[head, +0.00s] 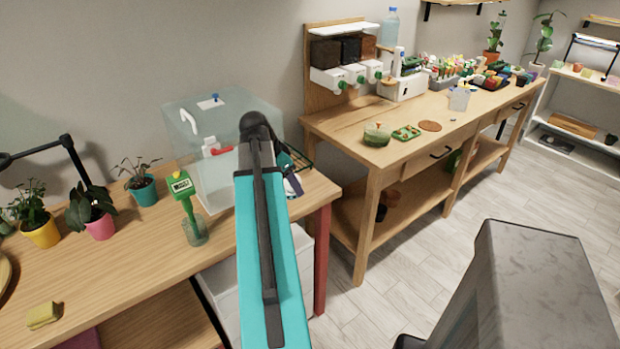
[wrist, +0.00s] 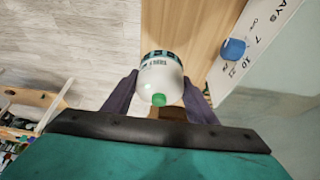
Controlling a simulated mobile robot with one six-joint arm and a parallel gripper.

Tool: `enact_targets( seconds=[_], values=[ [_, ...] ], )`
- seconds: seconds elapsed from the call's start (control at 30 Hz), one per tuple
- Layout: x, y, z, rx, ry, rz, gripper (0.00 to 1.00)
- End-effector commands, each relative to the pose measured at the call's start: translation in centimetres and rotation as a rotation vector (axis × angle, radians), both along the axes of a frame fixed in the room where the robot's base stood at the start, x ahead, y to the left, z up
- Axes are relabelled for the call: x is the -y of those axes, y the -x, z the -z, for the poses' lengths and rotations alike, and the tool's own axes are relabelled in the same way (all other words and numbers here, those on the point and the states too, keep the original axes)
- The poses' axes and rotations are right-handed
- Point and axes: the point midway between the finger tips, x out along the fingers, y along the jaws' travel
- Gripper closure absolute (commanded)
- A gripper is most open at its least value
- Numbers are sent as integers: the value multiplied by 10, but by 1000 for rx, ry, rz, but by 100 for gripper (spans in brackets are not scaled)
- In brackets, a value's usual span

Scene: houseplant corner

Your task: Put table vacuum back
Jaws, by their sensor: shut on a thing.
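The table vacuum (wrist: 158,76) shows in the wrist view as a small round white body with a dark-and-teal band, printed lettering and a green button. My gripper (wrist: 160,84) is shut on it, one finger on each side. In the head view my teal arm reaches over the right end of the near wooden table (head: 120,262). The gripper end is largely hidden behind the arm there, and I cannot make out the vacuum clearly.
A clear box (head: 240,110) with a white card and blue knob stands close to my gripper. A green-topped bottle (head: 190,212) and several potted plants stand left. A sponge (head: 43,315) lies in front. A second workbench (head: 340,125) stands right, with floor between.

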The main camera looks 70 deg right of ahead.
Motion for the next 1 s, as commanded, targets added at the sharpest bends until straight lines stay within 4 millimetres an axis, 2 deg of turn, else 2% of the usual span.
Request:
enact_targets(
  seconds=[0.03, 0.2, 0.4, 1.0],
  values=[
    [12, 3, -2, 0, 0, 3, 80],
    [40, 13, 1, -1, 1, 2, 80],
    [65, 23, 5, -1, 1, 1, 80],
    [78, 29, 6, -1, 1, 2, 80]
  ],
)
